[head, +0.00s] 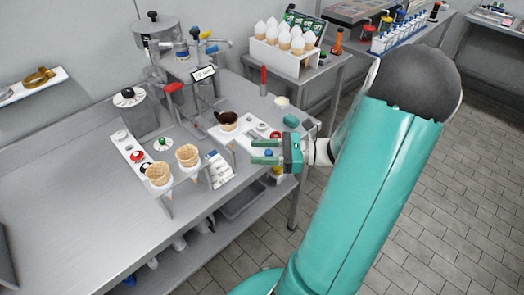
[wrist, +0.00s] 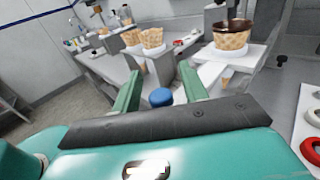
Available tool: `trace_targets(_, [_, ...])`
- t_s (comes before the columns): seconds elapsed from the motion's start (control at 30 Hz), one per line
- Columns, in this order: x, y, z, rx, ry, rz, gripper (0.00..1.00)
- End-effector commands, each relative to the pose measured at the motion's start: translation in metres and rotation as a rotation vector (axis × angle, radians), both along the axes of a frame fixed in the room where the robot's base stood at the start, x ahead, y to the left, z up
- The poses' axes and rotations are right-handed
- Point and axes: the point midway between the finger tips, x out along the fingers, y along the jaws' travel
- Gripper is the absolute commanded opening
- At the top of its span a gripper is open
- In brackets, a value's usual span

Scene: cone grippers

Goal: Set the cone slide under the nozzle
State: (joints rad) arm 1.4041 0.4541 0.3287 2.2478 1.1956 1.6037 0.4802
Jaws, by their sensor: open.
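A waffle cone with a dark brown coated rim (head: 228,121) stands in a white holder, likely the cone slide (head: 240,142), right of the table's middle. In the wrist view this cone (wrist: 232,35) stands upright on a white plate (wrist: 218,70), right of my fingers. My gripper (head: 254,152) is open, its fingers pointing left over the table's front edge. A blue knob (wrist: 160,97) shows between the fingers in the wrist view; contact cannot be told. The metal machine (head: 180,62) stands at the back; its nozzle is not clearly distinguishable. The cone is not under the machine.
A small white card stand (head: 217,168) is nearby. A white rack of wrapped cones (head: 285,58) stands back right.

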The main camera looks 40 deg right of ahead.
Motion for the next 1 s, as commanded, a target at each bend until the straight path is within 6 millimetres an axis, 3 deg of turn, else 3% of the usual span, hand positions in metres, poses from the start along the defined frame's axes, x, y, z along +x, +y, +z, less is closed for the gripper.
trace_targets(0.03, [0.000, 0.000, 0.000, 0.000, 0.000, 0.000, 0.43])
trace_targets(0.27, [0.000, 0.000, 0.000, 0.000, 0.000, 0.000, 0.00])
trace_targets(0.53, [0.008, -0.001, 0.000, -0.001, -0.001, 0.000, 0.00])
trace_targets(0.8, [0.061, 0.001, 0.000, -0.002, -0.002, 0.003, 0.00])
trace_targets(1.0, [0.082, 0.001, 0.000, -0.001, -0.001, -0.002, 0.00])
